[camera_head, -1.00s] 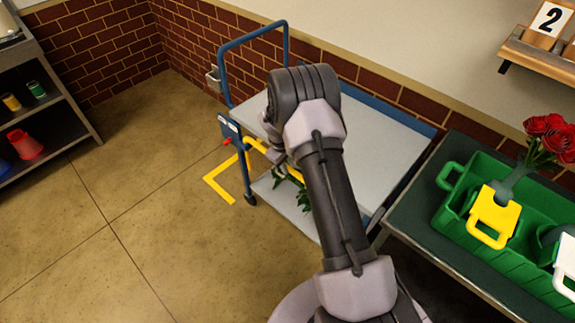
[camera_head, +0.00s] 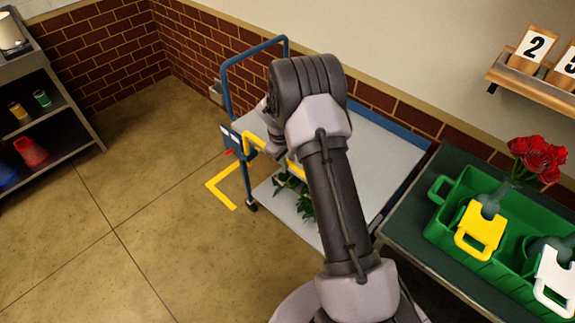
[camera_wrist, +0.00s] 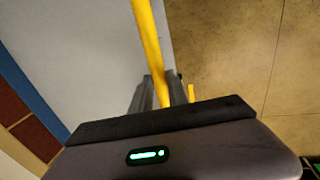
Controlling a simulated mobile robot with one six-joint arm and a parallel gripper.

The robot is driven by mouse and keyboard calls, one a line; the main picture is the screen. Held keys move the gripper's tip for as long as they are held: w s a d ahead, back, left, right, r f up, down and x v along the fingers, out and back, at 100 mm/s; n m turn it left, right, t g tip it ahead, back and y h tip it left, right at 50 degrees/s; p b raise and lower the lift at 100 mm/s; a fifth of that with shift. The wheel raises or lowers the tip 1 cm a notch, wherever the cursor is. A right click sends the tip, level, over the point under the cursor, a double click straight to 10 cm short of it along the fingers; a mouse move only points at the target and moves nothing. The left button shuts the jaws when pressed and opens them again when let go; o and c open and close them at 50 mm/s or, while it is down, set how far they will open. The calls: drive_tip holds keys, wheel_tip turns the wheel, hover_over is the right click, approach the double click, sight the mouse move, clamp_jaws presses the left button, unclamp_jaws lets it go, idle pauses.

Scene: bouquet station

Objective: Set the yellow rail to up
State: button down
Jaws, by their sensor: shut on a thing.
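The yellow rail (camera_head: 296,168) runs along the near side of a blue-framed cart (camera_head: 224,86). Its left end bends in beside the cart's corner post, about level with the small dark box there. In the wrist view the yellow rail (camera_wrist: 148,40) passes down between the two grey fingers of my gripper (camera_wrist: 160,92), which is shut on it. In the head view my arm hides the fingers and the middle of the rail.
The grey cart top is bare where it shows. Green leaves (camera_head: 304,204) show at the lower shelf. A yellow floor mark (camera_head: 220,194) lies left of the cart. A green crate (camera_head: 440,215) with flower holders stands on a table at right.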

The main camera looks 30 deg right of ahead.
wheel_tip(320, 180, up, 4)
drive_tip(key=shift+f+p, duration=0.2)
drive_tip(key=shift+p, duration=0.45)
drive_tip(key=shift+w+r, duration=0.1)
drive_tip(key=shift+w, duration=0.05)
drive_tip(key=c, duration=1.3)
unclamp_jaws()
drive_tip(key=shift+r, duration=0.1)
drive_tip(key=a+r+p, duration=0.1)
drive_tip(key=r+p, duration=0.1)
drive_tip(key=r, duration=0.6)
drive_tip(key=s+a+r+p, duration=0.1)
drive_tip(key=a+r+p, duration=0.1)
drive_tip(key=r, duration=0.7)
drive_tip(key=shift+s+p, duration=0.2)
drive_tip(key=shift+p, duration=0.1)
